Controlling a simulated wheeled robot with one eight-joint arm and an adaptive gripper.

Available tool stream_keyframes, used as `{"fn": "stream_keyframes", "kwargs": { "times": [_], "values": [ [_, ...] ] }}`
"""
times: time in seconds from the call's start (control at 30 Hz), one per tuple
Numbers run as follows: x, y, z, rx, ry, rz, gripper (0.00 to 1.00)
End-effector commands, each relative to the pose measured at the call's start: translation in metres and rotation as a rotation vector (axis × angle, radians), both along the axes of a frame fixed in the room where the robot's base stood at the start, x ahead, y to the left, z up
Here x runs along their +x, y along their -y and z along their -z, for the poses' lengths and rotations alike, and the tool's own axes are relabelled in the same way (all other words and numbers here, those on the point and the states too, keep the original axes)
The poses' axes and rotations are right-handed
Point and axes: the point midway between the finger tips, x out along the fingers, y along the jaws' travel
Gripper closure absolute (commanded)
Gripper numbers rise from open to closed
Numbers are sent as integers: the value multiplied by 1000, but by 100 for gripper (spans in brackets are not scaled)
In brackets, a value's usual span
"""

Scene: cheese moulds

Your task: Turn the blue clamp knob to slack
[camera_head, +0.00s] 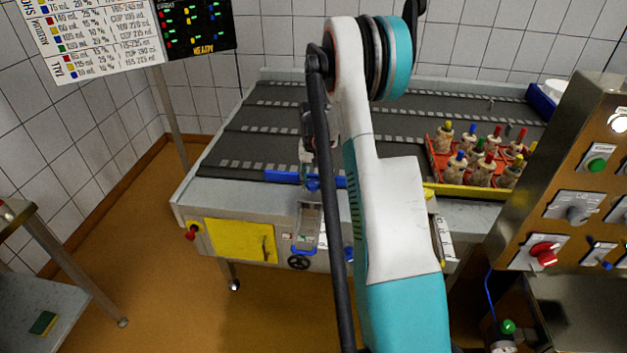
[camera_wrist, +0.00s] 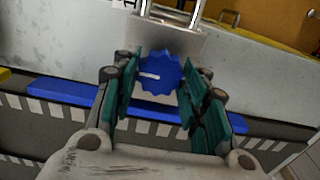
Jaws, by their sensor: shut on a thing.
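The blue clamp knob (camera_wrist: 160,75) is a scalloped disc with a white pointer line in the wrist view. The line runs nearly level, toward the left. My gripper (camera_wrist: 158,90) has its two green-padded fingers on either side of the knob, shut on it. In the head view the knob (camera_head: 312,185) shows only as a small blue patch at the table's front edge, partly hidden by my arm. My gripper (camera_head: 308,165) is mostly hidden there too.
A blue bar (camera_head: 285,176) lies along the front edge of the conveyor table (camera_head: 255,195). A red crate (camera_head: 437,165) of bottles stands to the right. A control cabinet (camera_head: 565,190) stands at the far right.

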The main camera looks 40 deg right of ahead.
Motion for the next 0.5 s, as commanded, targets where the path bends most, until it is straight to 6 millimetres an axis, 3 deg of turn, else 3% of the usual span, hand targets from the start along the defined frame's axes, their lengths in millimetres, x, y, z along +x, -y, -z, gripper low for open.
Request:
{"fn": "stream_keyframes", "kwargs": {
  "times": [0.4,0.43,0.5],
  "values": [
    [0,0,0,-1,1,-9,83],
    [0,0,0,-1,1,-9,55],
    [0,0,0,-1,1,-8,39]
  ]
}}
